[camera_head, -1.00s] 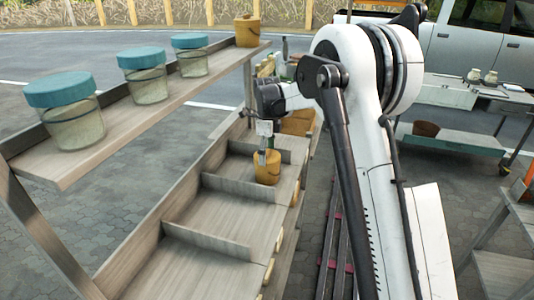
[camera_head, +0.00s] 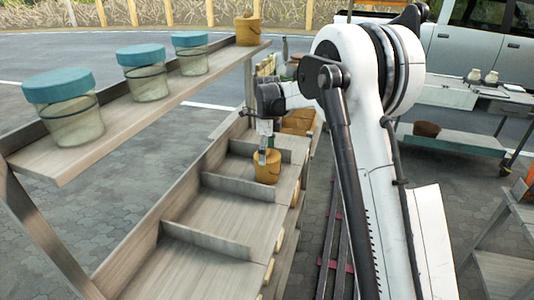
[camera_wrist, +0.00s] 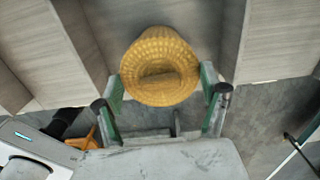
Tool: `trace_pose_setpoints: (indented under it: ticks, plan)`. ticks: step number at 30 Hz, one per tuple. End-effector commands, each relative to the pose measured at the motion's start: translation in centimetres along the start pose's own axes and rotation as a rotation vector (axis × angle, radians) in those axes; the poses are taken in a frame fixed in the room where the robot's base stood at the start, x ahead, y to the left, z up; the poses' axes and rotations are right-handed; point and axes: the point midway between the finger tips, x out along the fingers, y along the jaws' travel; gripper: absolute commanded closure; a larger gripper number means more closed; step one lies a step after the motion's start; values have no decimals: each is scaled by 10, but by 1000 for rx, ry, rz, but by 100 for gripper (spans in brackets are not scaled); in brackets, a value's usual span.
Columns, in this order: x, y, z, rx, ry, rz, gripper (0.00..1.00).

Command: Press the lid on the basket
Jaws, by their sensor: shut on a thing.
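A yellow woven basket (camera_head: 266,173) stands upright in a compartment of the lower wooden rack, below my gripper (camera_head: 263,150). In the wrist view its round woven lid (camera_wrist: 158,82) faces the camera and has a short bar handle across the middle. The green fingers of my gripper (camera_wrist: 163,84) flank the lid closely on the left and right and are shut on it. The basket body (camera_wrist: 158,37) shows only partly behind the lid. The seam between lid and body is too small to tell whether it is fully closed.
The upper shelf (camera_head: 120,120) carries several glass jars with teal lids, such as the nearest jar (camera_head: 75,123), and another yellow basket (camera_head: 247,31). Low dividers (camera_head: 208,242) split the lower rack. More yellow baskets (camera_head: 298,120) stand behind my gripper. The nearer compartments are empty.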

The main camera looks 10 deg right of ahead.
Motion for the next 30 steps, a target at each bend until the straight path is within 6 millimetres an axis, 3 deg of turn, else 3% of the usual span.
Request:
trace_pose_setpoints:
  ticks: [30]
  plan:
    - [6, 0, 0, 0, 0, 0, 41]
